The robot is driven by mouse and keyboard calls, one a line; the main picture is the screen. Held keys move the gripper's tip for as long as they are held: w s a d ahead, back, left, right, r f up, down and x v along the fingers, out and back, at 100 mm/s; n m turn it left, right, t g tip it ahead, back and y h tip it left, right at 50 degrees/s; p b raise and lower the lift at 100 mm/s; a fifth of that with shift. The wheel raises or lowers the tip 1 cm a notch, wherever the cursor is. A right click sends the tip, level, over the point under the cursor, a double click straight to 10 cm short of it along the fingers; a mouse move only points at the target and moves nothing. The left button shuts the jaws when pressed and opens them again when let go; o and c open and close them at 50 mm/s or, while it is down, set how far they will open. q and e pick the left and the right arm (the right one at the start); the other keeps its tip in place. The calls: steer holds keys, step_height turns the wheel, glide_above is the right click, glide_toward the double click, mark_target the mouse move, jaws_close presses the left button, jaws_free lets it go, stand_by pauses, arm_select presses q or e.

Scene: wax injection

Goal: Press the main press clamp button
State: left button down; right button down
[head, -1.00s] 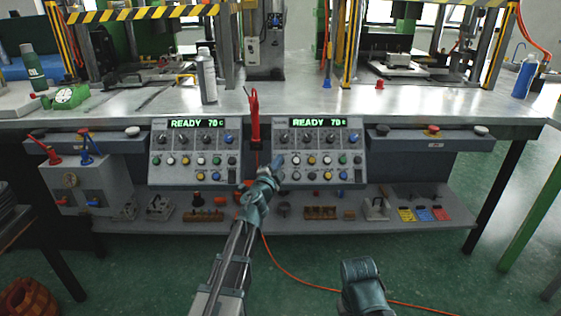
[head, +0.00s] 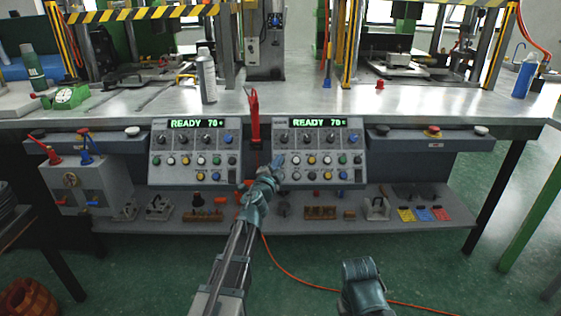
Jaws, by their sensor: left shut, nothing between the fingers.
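Two grey control panels with buttons and knobs hang at the bench's front edge. The left panel (head: 166,150) and the right panel (head: 315,150) both show green "READY 70" displays. I cannot read the button labels, so I cannot tell which button is the main press clamp button. My left gripper (head: 279,161) is shut and empty. Its tip is in front of the lower left part of the right panel, by the left end of a button row. I cannot tell if it touches a button. My right arm shows at bottom centre; its fingertips are not visible.
A red-handled tool (head: 254,118) hangs between the panels. A lower shelf (head: 375,230) holds small blocks and tools. A spray can (head: 206,76) stands on the metal bench (head: 290,100). An orange cable (head: 290,276) runs over the green floor.

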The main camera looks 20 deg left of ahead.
arm_select(q)
steer(key=shift+w+a+f+b, duration=0.1)
steer(key=shift+w+f+b, duration=0.2)
steer(key=shift+w, duration=0.05)
